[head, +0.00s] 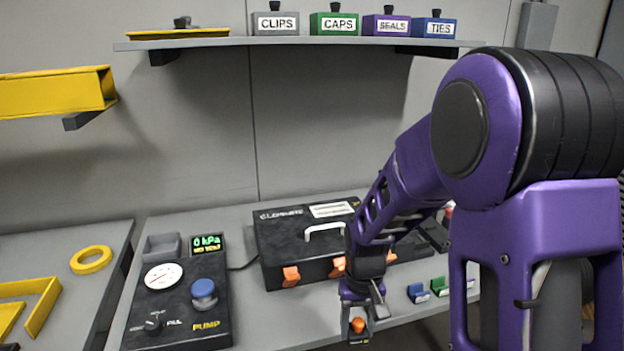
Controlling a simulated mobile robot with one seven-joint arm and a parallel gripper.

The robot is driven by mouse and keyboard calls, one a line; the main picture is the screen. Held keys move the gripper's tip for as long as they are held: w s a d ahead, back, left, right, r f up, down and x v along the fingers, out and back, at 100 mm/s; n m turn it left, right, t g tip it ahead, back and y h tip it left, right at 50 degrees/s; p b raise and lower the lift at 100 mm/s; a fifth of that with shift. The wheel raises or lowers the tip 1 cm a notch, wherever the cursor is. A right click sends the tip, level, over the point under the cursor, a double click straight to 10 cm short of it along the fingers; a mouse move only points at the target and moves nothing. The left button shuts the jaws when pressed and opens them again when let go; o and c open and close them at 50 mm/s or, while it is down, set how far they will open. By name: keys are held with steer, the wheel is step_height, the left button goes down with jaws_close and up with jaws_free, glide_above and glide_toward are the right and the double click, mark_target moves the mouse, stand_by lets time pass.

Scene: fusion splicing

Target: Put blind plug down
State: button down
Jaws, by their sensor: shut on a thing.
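My gripper (358,312) is at the end of the purple arm, low in the middle of the head view, over the front part of the bench. It points down and is shut on a small piece with an orange part (357,325), which I take to be the blind plug. The fingers partly hide it. A dark small shape shows just around and below the orange part; I cannot tell whether it belongs to the plug, the gripper or the bench, or whether the plug touches the bench.
A pump panel (180,325) with a gauge, a display and a blue knob (203,290) lies to the left. A grey tray (162,247) sits at its back. A black case (285,240) with orange latches stands behind my gripper. Small blue (418,293) and green blocks (439,287) lie right.

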steer(key=shift+m, duration=0.6)
steer(key=d, duration=0.1)
steer(key=w+d+f, duration=0.1)
steer(key=d, duration=0.1)
steer(key=w+d+f, duration=0.1)
steer(key=shift+w+d+f+p, duration=0.15)
steer(key=shift+d+p, duration=0.25)
